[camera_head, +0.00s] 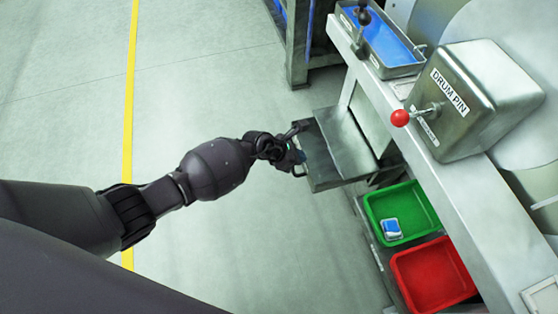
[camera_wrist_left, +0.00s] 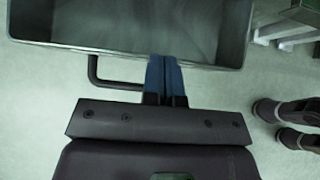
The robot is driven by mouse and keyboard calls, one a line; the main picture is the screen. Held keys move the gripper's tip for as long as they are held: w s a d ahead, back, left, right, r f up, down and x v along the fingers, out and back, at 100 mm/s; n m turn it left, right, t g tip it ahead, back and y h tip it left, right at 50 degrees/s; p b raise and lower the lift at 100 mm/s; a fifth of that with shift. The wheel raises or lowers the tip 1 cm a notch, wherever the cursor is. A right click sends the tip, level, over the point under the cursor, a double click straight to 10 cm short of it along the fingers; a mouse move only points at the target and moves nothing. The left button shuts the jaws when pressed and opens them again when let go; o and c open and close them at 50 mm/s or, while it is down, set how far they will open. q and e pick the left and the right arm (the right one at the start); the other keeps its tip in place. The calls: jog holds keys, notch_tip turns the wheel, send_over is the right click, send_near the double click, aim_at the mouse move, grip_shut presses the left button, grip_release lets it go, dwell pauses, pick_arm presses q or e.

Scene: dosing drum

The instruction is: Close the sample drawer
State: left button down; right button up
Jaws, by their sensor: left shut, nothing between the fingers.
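The sample drawer (camera_head: 325,165) is a grey metal tray pulled out from under the bench in the head view. It looks empty in the part that shows. In the left wrist view the drawer (camera_wrist_left: 130,42) fills the top, with its dark bar handle (camera_wrist_left: 110,84) on the near face. My left gripper (camera_head: 299,155) is at the drawer's outer front. Its blue fingers (camera_wrist_left: 164,78) are shut with nothing between them, beside the handle's right end and against or very near the drawer front. I cannot tell if they touch. My right gripper is not in view.
A green bin (camera_head: 376,200) with a blue-and-white item (camera_head: 391,229) and a red bin (camera_head: 433,274) stand below the bench. The bench holds a blue-lined tray (camera_head: 387,42) and a DRUM PIN box (camera_head: 485,95) with a red knob (camera_head: 400,118). Floor left of the drawer is clear.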

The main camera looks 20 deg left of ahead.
pick_arm(q)
jog(key=shift+w+d+f, duration=0.1)
jog(key=shift+w+d, duration=0.3)
jog(key=shift+d, duration=0.25)
jog(key=shift+w+d, duration=0.35)
jog(key=shift+d, duration=0.25)
jog(key=shift+w+d, duration=0.25)
jog(key=shift+d, duration=0.15)
jog(key=shift+a, duration=0.1)
